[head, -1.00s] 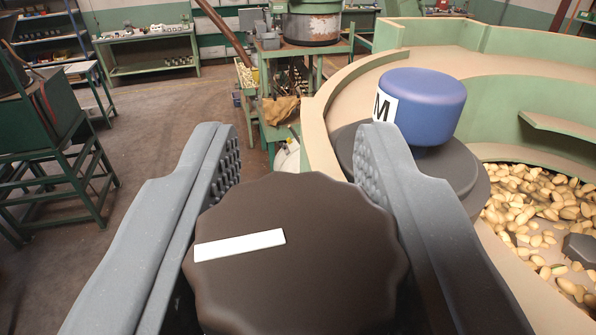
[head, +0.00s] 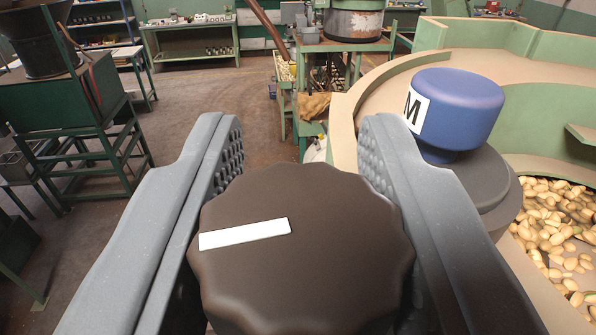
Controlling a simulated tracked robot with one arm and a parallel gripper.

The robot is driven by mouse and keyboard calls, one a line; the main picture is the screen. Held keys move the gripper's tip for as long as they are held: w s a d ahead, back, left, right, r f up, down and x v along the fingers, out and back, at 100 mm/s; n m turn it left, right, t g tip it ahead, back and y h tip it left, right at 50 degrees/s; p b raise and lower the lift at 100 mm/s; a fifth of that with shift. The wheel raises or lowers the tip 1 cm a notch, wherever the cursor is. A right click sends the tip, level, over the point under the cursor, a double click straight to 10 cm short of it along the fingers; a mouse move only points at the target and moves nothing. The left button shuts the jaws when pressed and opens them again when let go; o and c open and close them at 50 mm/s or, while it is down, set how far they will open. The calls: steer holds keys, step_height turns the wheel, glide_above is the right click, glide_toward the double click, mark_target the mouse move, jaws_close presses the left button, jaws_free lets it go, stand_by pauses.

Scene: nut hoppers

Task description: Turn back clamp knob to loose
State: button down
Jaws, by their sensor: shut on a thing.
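The clamp knob (head: 310,270) is a dark brown, scalloped round knob with a white bar mark (head: 245,234) on its top. The mark points left, tilted slightly. My gripper (head: 300,150) has its two grey fingers on either side of the knob and is shut on it. The lower parts of the fingers and the knob's underside are hidden.
A blue knob (head: 460,105) with a white M label stands on a dark round base (head: 490,185) close to the right finger. Behind it is a green and tan hopper bowl (head: 410,75) with nuts (head: 560,230). Green stands and benches (head: 85,140) stand at left and back.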

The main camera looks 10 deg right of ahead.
steer(key=shift+r, duration=0.15)
steer(key=c, duration=1)
jaws_free()
steer(key=shift+c, duration=0.2)
steer(key=shift+s, duration=0.15)
steer(key=s+a+b, duration=0.1)
steer(key=s+b, duration=0.3)
steer(key=s, duration=0.9)
steer(key=shift+s+a, duration=0.2)
steer(key=shift+s, duration=0.05)
